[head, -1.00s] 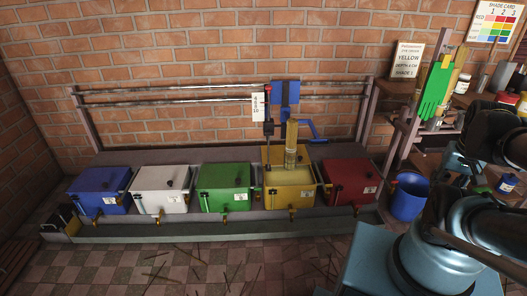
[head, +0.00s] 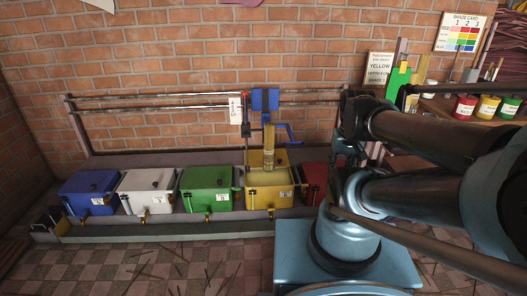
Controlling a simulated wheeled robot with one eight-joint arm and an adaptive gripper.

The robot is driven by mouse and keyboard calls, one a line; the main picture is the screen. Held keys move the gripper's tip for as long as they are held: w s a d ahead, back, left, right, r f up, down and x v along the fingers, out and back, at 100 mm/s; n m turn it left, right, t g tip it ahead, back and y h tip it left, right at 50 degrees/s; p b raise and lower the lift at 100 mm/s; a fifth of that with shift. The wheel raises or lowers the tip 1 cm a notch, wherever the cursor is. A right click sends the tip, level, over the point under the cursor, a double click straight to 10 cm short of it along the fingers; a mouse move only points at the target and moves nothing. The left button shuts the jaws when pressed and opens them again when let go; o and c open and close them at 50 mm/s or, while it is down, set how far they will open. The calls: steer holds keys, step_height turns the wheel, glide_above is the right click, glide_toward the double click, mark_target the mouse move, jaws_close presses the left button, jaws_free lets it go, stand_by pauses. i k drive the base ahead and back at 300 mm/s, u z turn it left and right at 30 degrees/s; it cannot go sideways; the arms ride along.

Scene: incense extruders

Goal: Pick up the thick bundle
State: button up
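A tan bundle of sticks (head: 268,147) stands upright at the yellow tub (head: 272,195), below a blue clamp-like holder (head: 265,100) on the wall rail. Its lower end is at or in the tub's pale yellow contents; I cannot tell how deep. I cannot tell whether this is the thick bundle, as no other bundle shows clearly for comparison. My arm fills the right side of the head view, and its dark links run out of the right edge. My gripper cannot be made out in the view.
Blue (head: 88,192), white (head: 146,190), green (head: 207,188) and red (head: 314,184) tubs stand in the row. My arm partly covers the red tub. Paint cans (head: 465,107) stand on a shelf. Loose sticks lie on the floor (head: 150,260).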

mark_target(269, 127)
steer(key=k, duration=1.25)
steer(key=u, duration=0.45)
steer(key=i, duration=1.75)
steer(key=z, duration=0.7)
